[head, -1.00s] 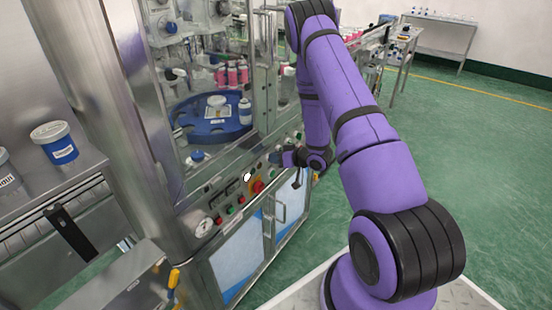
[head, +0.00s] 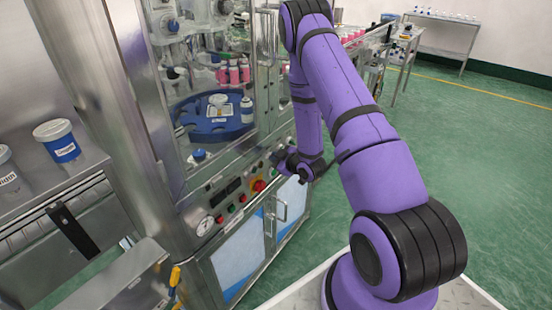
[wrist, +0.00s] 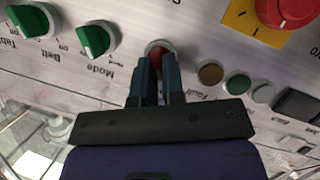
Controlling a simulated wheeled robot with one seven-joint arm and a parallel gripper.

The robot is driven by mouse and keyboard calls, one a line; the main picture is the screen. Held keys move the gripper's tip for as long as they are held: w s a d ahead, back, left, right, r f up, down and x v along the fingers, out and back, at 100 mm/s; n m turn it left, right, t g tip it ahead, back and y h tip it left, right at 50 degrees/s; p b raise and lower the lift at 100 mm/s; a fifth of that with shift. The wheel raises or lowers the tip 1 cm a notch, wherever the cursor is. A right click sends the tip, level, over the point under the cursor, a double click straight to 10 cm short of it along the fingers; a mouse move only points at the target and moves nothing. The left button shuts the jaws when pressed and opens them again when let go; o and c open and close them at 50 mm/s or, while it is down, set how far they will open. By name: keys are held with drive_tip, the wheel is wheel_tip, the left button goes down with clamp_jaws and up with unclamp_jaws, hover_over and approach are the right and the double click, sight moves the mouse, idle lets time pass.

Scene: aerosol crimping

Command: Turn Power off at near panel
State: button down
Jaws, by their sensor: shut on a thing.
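The near panel (head: 232,196) is a sloped steel strip on the machine's front, with coloured buttons and knobs. My gripper (head: 284,163) is at the panel's right part in the head view, where my wrist hides what it touches. In the wrist view the panel is upside down, and my gripper (wrist: 158,62) has its two dark fingers shut on a small red control (wrist: 157,48) with a pale ring. Its label is not readable, so I cannot tell from text that it is Power. Two green knobs (wrist: 95,40), near the words Belt and Mode, sit to the left.
A red emergency button (wrist: 287,10) on a yellow plate is at the upper right of the wrist view. Brown (wrist: 211,73) and green (wrist: 238,85) round lamps or buttons lie close right of the fingers. A glass-walled machine (head: 215,90) rises behind the panel.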

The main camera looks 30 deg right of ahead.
idle(0.5)
drive_tip(key=c, duration=1.2)
unclamp_jaws()
drive_tip(key=shift+s, duration=0.1)
drive_tip(key=v, duration=1)
drive_tip(key=shift+s, duration=0.35)
drive_tip(key=shift+r, duration=0.1)
